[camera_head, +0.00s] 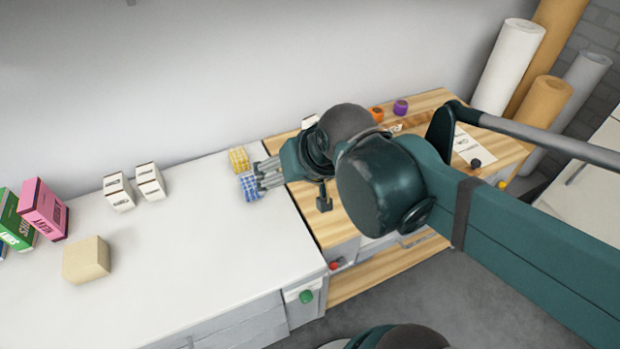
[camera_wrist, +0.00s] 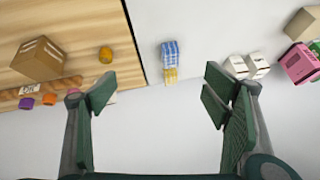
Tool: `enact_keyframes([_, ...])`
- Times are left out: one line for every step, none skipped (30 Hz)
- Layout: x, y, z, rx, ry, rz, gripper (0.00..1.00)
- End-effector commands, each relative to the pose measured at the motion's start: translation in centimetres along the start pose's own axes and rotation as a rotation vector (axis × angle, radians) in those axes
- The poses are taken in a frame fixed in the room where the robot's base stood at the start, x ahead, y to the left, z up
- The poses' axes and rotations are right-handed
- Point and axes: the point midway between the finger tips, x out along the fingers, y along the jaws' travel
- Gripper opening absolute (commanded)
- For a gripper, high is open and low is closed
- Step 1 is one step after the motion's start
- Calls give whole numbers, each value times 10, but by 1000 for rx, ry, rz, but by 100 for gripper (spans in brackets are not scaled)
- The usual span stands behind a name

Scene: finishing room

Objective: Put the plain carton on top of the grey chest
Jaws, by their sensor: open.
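A plain tan carton (camera_head: 87,260) stands on the white-topped unit (camera_head: 190,265) at the left. It also shows at the top right edge of the wrist view (camera_wrist: 303,25). My gripper (camera_head: 264,180) is open and empty, near the white top's right end, well to the right of the plain carton. Its fingers (camera_wrist: 158,92) are wide apart.
Blue (camera_head: 250,186) and yellow (camera_head: 239,159) checked packs stand near my fingers. Two white boxes (camera_head: 133,190) and pink (camera_head: 43,208) and green (camera_head: 14,222) boxes stand to the left. The wooden-topped unit (camera_head: 440,101) carries small rolls. A wall runs behind. The white top's front is clear.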

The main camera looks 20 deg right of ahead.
Motion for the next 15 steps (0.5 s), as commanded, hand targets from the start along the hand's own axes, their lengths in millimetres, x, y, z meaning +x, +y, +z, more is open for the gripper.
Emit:
enact_keyframes([-5, 8, 4, -29, 7, 18, 75])
enact_keyframes([-7, 13, 7, -48, 11, 28, 75])
enact_keyframes([-10, 18, 9, -72, 15, 41, 75])
enact_keyframes([-12, 21, 10, -88, 18, 49, 75])
enact_keyframes([-14, 24, 12, -102, 20, 57, 75])
enact_keyframes([-16, 28, 14, -120, 23, 67, 75])
enact_keyframes([-17, 31, 14, -131, 25, 73, 75])
enact_keyframes([-18, 33, 15, -141, 26, 78, 75])
enact_keyframes([-20, 35, 16, -152, 28, 84, 75])
enact_keyframes([-20, 36, 17, -158, 29, 88, 75])
enact_keyframes([-21, 37, 17, -163, 29, 90, 75])
enact_keyframes([-21, 38, 18, -167, 30, 93, 75])
enact_keyframes([-22, 39, 18, -170, 30, 94, 75])
enact_keyframes([-22, 39, 18, -172, 31, 95, 75])
enact_keyframes([-22, 39, 18, -173, 31, 95, 75])
